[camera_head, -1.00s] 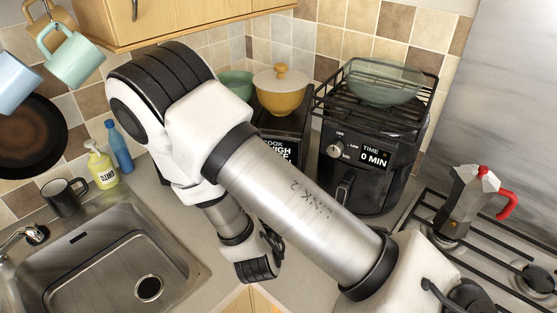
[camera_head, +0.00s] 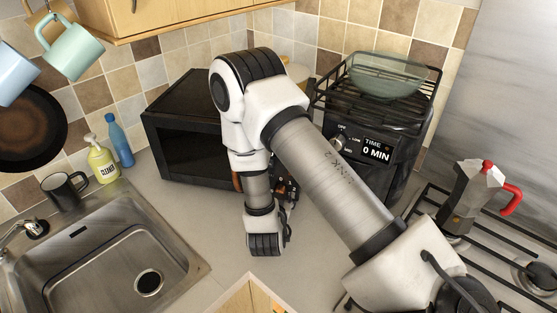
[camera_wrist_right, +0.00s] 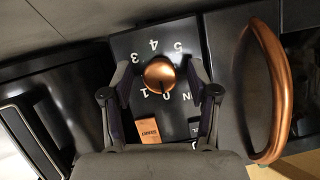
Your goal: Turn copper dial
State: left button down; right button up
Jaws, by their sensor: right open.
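The copper dial (camera_wrist_right: 159,75) is round, on a black panel with the digits 1 to 5 printed around it, upside down in the right wrist view. My right gripper (camera_wrist_right: 158,70) is open, with one finger on each side of the dial; I cannot tell whether they touch it. In the head view my right gripper (camera_head: 288,192) is partly hidden by my arm, at the front of the black microwave (camera_head: 185,130). The dial is hidden there. My left gripper is not in view.
A curved copper handle (camera_wrist_right: 271,90) stands right of the dial in the wrist view, and an orange button (camera_wrist_right: 148,130) is below it. A black air fryer (camera_head: 350,130) with a glass bowl (camera_head: 385,75) stands right of my arm. A sink (camera_head: 110,260) is at left.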

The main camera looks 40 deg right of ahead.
jog(key=shift+a, duration=0.1)
jog(key=shift+s+r, duration=0.1)
jog(key=shift+s, duration=0.05)
grip_shut()
